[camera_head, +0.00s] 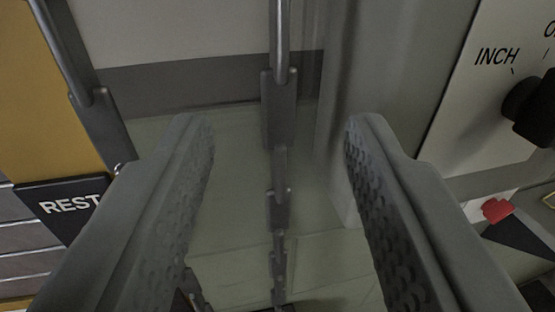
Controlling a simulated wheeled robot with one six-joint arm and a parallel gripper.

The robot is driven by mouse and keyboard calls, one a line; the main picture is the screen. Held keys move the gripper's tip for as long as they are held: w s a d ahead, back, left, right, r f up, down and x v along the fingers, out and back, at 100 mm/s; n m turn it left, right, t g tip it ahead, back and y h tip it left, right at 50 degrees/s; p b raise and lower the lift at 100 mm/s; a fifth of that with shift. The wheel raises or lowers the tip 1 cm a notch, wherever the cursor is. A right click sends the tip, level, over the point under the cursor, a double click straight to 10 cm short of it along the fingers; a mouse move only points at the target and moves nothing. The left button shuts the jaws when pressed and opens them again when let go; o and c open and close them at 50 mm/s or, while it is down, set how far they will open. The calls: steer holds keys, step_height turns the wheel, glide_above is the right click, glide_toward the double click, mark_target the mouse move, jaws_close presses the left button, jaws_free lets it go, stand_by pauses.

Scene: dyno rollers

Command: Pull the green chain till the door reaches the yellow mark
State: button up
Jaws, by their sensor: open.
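My gripper (277,130) is open, with one ridged grey finger on each side of the picture. A hanging line of dark grey metal links and plates (279,112) runs down the middle, between the fingers in the picture. Nothing shows held, and I cannot tell how far the links are from the fingers in depth. No green shows on these links, so I cannot tell whether they are the green chain. A second grey rod and plate (98,115) hang at the upper left. I cannot make out the door or a yellow mark for certain.
A yellow panel (45,85) stands at the left, above a dark plate reading REST (62,208). At the right is a pale control panel (478,105) marked INCH, with a black knob (530,105). A red part (496,210) sits below it. Pale floor shows between the fingers.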

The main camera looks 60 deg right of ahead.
steer(key=v, duration=1.2)
steer(key=shift+s+d, duration=0.1)
steer(key=shift+d, duration=0.05)
steer(key=s+f+n+t+y, duration=0.3)
steer(key=s+f+n+y, duration=0.5)
steer(key=s+f+y, duration=0.25)
steer(key=s+a+f+n+t+y, duration=0.1)
steer(key=s+a+n+t+y, duration=0.1)
steer(key=s, duration=0.6)
steer(key=s+a+n+t+y, duration=0.2)
steer(key=s+n+t+y, duration=0.1)
steer(key=s, duration=0.5)
steer(key=shift+f+t+y, duration=0.35)
steer(key=shift+t+y, duration=0.1)
steer(key=shift+t, duration=0.45)
